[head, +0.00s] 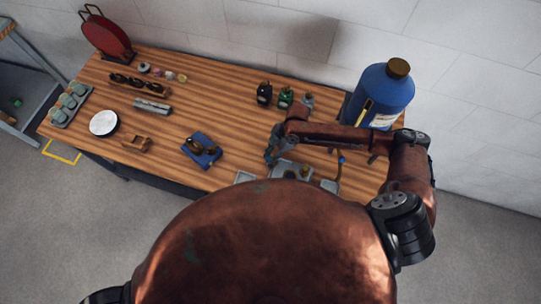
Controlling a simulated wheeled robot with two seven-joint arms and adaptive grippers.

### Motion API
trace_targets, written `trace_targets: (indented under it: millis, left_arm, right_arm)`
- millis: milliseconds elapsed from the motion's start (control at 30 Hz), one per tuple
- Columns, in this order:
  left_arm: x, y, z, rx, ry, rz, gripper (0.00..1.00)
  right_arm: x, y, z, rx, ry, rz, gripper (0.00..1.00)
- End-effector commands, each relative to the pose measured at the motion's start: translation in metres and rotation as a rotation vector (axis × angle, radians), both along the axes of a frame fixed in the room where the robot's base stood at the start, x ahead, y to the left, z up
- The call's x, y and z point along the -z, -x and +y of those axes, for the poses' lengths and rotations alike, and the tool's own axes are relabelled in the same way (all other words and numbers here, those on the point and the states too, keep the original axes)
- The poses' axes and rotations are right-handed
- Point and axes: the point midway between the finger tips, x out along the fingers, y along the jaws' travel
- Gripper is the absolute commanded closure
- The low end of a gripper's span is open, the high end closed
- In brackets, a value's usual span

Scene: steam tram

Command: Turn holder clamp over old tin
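My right arm reaches in from the right over the wooden bench, and its gripper (273,155) points down at the bench's near edge. The fingers are small and dark here, so I cannot tell whether they are open or shut. A grey metal fixture (291,171) sits just below and right of the gripper, partly hidden by my own body. It may be the holder, but I cannot make out its clamp or an old tin in it. A thin brass-coloured part with a blue piece (341,160) stands to its right. My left gripper is out of view.
A large blue bottle (384,92) stands at the bench's back right, close behind my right arm. Small dark and green bottles (264,93) stand left of it. A blue block with brass fittings (201,149) lies mid-bench. A white dish (104,123) is farther left.

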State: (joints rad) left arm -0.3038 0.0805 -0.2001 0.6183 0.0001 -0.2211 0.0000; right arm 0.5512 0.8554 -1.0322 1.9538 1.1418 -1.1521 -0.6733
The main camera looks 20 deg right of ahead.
Motion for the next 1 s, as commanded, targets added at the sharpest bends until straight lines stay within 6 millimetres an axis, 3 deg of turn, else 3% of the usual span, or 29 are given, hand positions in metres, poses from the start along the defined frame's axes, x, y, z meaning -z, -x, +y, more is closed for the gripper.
trace_targets:
  millis: [200, 767, 800, 1000]
  left_arm:
    - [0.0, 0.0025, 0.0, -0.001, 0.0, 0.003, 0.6]
    - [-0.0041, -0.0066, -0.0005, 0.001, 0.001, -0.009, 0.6]
    - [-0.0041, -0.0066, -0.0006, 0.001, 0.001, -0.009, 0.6]
    - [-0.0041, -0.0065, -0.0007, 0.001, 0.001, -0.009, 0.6]
  right_arm:
    - [-0.0013, -0.0013, -0.0005, 0.001, 0.0, -0.003, 0.99]
    - [-0.0013, -0.0023, 0.0001, -0.077, -0.001, -0.004, 1.0]
    - [-0.0013, -0.0023, 0.0002, -0.077, -0.001, -0.004, 0.79]
    - [-0.0013, -0.0022, 0.0001, -0.076, -0.001, -0.003, 0.65]
